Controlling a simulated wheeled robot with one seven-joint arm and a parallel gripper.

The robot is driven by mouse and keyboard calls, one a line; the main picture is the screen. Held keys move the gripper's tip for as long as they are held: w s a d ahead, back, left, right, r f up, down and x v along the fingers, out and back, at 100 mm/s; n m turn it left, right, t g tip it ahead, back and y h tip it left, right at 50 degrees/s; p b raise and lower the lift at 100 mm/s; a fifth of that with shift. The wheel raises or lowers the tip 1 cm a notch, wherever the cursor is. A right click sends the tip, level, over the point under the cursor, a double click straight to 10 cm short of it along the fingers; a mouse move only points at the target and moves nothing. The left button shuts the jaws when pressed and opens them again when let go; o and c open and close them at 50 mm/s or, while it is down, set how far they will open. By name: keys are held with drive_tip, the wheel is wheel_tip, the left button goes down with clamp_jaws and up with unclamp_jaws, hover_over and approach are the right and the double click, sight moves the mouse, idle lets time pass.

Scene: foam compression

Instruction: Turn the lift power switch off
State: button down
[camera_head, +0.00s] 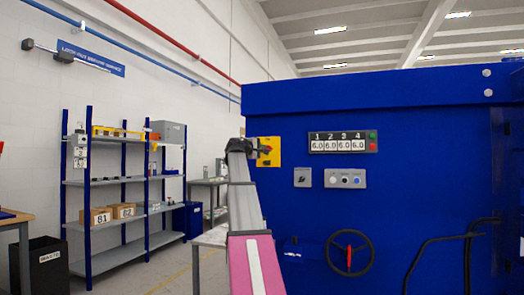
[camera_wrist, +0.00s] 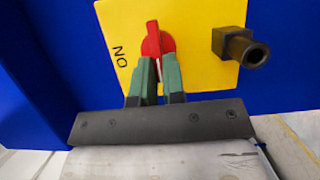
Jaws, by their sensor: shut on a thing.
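The power switch is a red rotary knob (camera_wrist: 153,40) on a yellow plate (camera_wrist: 195,30) fixed to the blue machine. The word ON is printed on the plate to the left of the knob in the wrist view. My gripper (camera_wrist: 157,66) has its green-padded fingers on both sides of the knob's lower part and is shut on it. In the head view the yellow plate (camera_head: 274,159) shows at the left of the machine's front, with my gripper (camera_head: 261,147) against it. The knob is hidden there by the gripper.
A dark cylindrical part (camera_wrist: 242,48) sticks out of the plate right of the knob. The machine front (camera_head: 400,220) also carries a counter display (camera_head: 340,142), a button panel (camera_head: 345,179) and a handwheel (camera_head: 349,254). Shelves (camera_head: 110,181) stand at the left.

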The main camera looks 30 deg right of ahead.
drive_tip(key=shift+f, duration=0.1)
drive_tip(key=c, duration=1.2)
unclamp_jaws()
drive_tip(key=v, duration=1)
drive_tip(key=shift+s+a, duration=0.15)
drive_tip(key=shift+a, duration=0.25)
drive_tip(key=a+f+y, duration=0.3)
drive_tip(key=a+f, duration=0.2)
drive_tip(key=f, duration=1.1)
drive_tip(key=a+f+y, duration=0.3)
drive_tip(key=a+f, duration=0.1)
drive_tip(key=f, duration=1.2)
drive_tip(key=a+f+y, duration=0.3)
drive_tip(key=a+f, duration=0.2)
drive_tip(key=f, duration=1.1)
drive_tip(key=s+a+f+m+g+y, duration=0.1)
drive_tip(key=s+a+f+g+y, duration=0.1)
drive_tip(key=s+a+f, duration=0.4)
drive_tip(key=s+a+f+m+g+y, duration=0.1)
drive_tip(key=s+a+f+y, duration=0.2)
drive_tip(key=f, duration=1.2)
drive_tip(key=s+a+f+m+g+y, duration=0.1)
drive_tip(key=s+a+f+g+y, duration=0.1)
drive_tip(key=s+a+f, duration=0.7)
drive_tip(key=s+f+y, duration=0.1)
drive_tip(key=s+f, duration=0.1)
drive_tip(key=s, duration=0.2)
drive_tip(key=shift+s+a+m+g, duration=0.2)
drive_tip(key=shift+s+m+g, duration=0.1)
drive_tip(key=shift+s+m, duration=0.1)
